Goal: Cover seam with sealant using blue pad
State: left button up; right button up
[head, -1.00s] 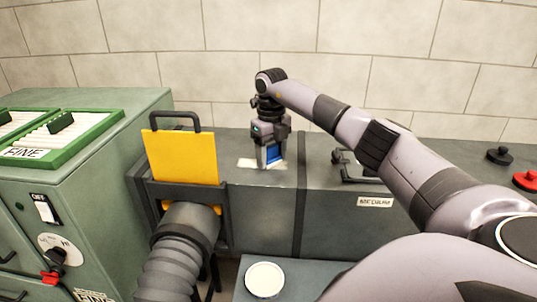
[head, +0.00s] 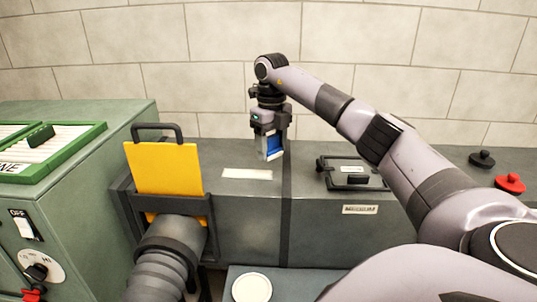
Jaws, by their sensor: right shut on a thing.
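My right gripper (head: 270,136) points down above the grey duct, shut on a blue pad (head: 274,146) with a pale lower edge. The pad appears to be just above the duct top, close to the dark seam (head: 286,190); I cannot tell whether it touches. A pale cream strip (head: 247,174) lies on the duct top left of the pad. A round container with a white top (head: 252,288) stands on a lower surface at the bottom. Whether it holds sealant cannot be told. My left gripper is not in view.
A yellow plate with a black handle (head: 163,168) stands in a slot left of the duct (head: 245,220). A framed hatch (head: 352,172) is right of the seam. Black (head: 482,158) and red (head: 510,183) knobs sit far right. A green cabinet (head: 80,190) stands left.

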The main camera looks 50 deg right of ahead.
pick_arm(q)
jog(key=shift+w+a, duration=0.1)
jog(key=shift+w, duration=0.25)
pick_arm(e)
jog(key=shift+r, duration=1.25)
jog(key=shift+f, duration=0.1)
